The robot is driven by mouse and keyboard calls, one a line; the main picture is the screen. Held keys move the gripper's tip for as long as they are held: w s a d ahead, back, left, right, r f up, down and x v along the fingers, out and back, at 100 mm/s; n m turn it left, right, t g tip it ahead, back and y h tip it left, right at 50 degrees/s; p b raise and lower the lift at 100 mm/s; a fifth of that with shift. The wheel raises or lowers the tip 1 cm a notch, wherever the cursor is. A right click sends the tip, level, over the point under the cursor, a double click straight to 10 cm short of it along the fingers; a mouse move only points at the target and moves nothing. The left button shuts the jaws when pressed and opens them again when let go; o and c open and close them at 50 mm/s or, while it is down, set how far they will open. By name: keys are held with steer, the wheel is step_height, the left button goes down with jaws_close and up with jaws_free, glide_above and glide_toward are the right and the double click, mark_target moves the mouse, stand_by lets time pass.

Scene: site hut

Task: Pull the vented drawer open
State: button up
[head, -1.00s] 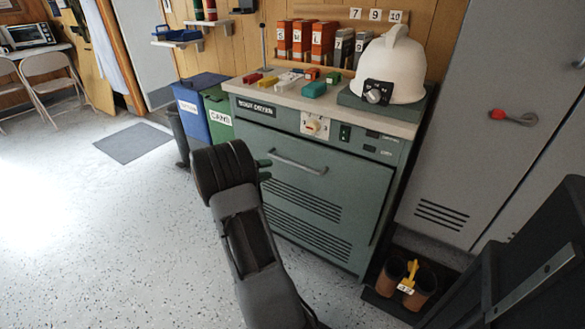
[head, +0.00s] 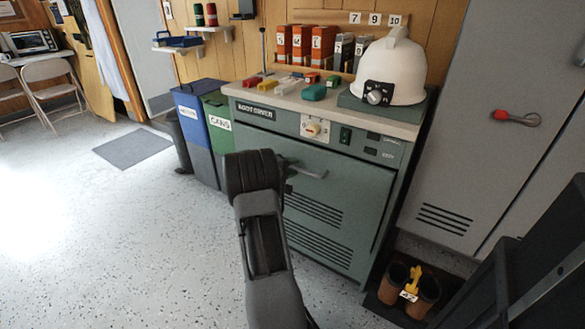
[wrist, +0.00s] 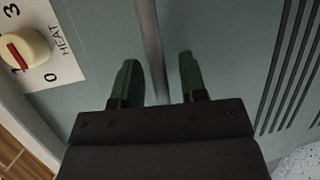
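The vented drawer (head: 345,195) is the grey-green front of the boot dryer, with rows of louvre slots; it looks closed. Its bar handle (head: 312,173) runs across near the top, its left part hidden by my arm. In the wrist view the handle (wrist: 151,40) passes between the two dark green fingers of my gripper (wrist: 159,78). The fingers are open, with a gap on each side of the bar. In the head view my wrist mostly hides the fingers. The drawer's slots (wrist: 292,75) show at the right of the wrist view.
The dryer top (head: 385,124) carries a white helmet (head: 394,70) and small coloured blocks. A heat dial (head: 313,129) sits above the drawer. Blue and green bins (head: 217,142) stand at left, boots (head: 408,290) on a tray at lower right.

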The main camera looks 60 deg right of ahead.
steer(key=shift+c, duration=0.5)
jaws_close()
